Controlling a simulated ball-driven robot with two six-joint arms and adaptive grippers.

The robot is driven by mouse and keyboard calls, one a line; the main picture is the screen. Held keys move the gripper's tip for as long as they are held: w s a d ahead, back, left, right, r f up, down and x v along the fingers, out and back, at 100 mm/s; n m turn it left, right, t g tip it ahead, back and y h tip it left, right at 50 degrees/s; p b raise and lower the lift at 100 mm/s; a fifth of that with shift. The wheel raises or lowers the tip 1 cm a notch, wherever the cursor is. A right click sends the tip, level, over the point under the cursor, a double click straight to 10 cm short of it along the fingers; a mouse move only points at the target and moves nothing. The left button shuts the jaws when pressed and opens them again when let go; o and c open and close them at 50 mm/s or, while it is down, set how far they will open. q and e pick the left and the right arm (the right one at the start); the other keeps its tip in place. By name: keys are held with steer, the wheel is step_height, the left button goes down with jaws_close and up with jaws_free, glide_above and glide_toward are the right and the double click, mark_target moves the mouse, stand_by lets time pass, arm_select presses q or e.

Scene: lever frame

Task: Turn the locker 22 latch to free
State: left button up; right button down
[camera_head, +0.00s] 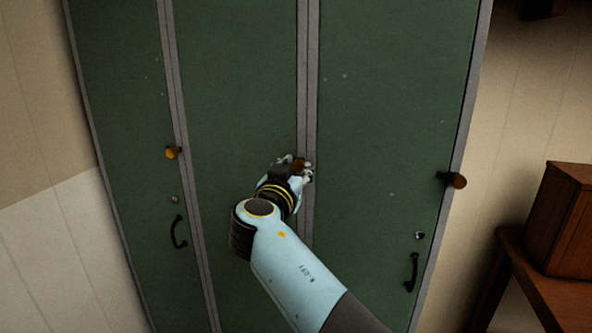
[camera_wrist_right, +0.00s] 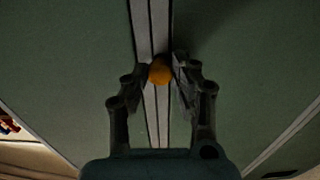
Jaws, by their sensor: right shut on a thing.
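My right gripper (camera_head: 301,172) is at the edge of the middle green locker door (camera_head: 235,90). It is shut on the latch knob (camera_head: 299,163), which is partly hidden by the fingers in the head view. In the right wrist view the orange knob (camera_wrist_right: 159,72) sits between the two dark fingers of the right gripper (camera_wrist_right: 160,66), in front of the grey strip between the doors. No locker number is readable, and the latch's markings cannot be made out. My left gripper is not in view.
The left door has a yellow-brown knob (camera_head: 172,153) and a dark handle (camera_head: 178,232). The right door has a dark latch knob (camera_head: 458,180) and a handle (camera_head: 411,272). A wooden box (camera_head: 563,220) stands on a brown table (camera_head: 548,290) at the right.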

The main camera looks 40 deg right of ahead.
steer(key=shift+n+b, duration=0.65)
steer(key=shift+n, duration=0.05)
steer(key=n+b, duration=0.1)
steer(key=n, duration=0.1)
steer(key=shift+n+b, duration=0.65)
steer(key=shift+n, duration=0.55)
steer(key=n, duration=0.2)
steer(key=shift+n, duration=0.4)
steer(key=n, duration=0.4)
steer(key=shift+r, duration=0.1)
steer(key=n+p, duration=0.1)
steer(key=n, duration=0.4)
steer(key=shift+n, duration=0.3)
